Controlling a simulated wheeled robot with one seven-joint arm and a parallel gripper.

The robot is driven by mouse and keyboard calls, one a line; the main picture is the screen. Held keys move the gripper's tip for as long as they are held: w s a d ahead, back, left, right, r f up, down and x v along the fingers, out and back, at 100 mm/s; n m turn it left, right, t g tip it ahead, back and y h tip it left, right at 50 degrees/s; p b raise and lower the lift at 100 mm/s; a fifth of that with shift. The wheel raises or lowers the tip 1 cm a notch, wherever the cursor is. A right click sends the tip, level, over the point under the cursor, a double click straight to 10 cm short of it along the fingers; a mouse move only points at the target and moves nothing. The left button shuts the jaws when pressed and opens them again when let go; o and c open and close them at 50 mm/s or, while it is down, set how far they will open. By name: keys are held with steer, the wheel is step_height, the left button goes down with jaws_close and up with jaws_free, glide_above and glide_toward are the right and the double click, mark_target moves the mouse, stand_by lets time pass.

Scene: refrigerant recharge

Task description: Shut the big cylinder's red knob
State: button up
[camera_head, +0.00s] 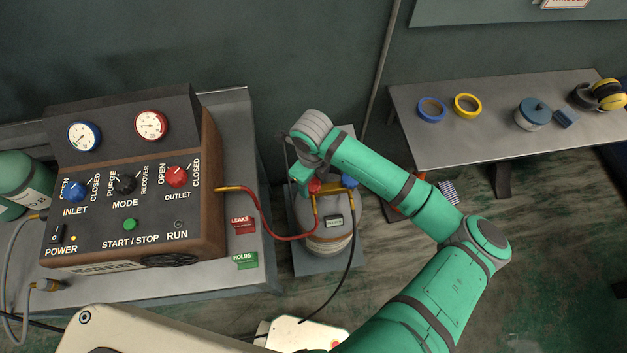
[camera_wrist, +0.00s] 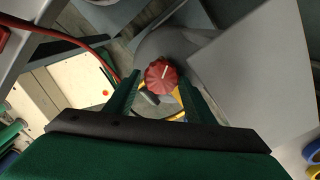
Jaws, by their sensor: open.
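The big cylinder (camera_head: 328,241) stands on a low grey platform in the middle of the head view. Its red knob (camera_head: 314,187) is partly hidden beneath my arm's end. In the wrist view the red knob (camera_wrist: 161,76) has a ribbed rim and a white line on its face, and it lies between the two green fingers of my gripper (camera_wrist: 160,90). The fingers are apart, with gaps showing on both sides of the knob. A blue knob (camera_head: 349,181) sits to the right of the red one on the cylinder top.
A recovery machine (camera_head: 130,190) with knobs and gauges stands on the left bench. A red hose (camera_head: 262,217) runs from it to the cylinder, and a black hose (camera_head: 343,273) hangs in front. A bench (camera_head: 470,145) with tape rolls is at right.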

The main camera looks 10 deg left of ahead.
steer(key=shift+d, duration=0.1)
steer(key=c, duration=0.8)
steer(key=shift+m, duration=0.3)
steer(key=m, duration=0.3)
steer(key=shift+w+m, duration=0.1)
steer(key=shift+m, duration=1.2)
steer(key=o, duration=0.8)
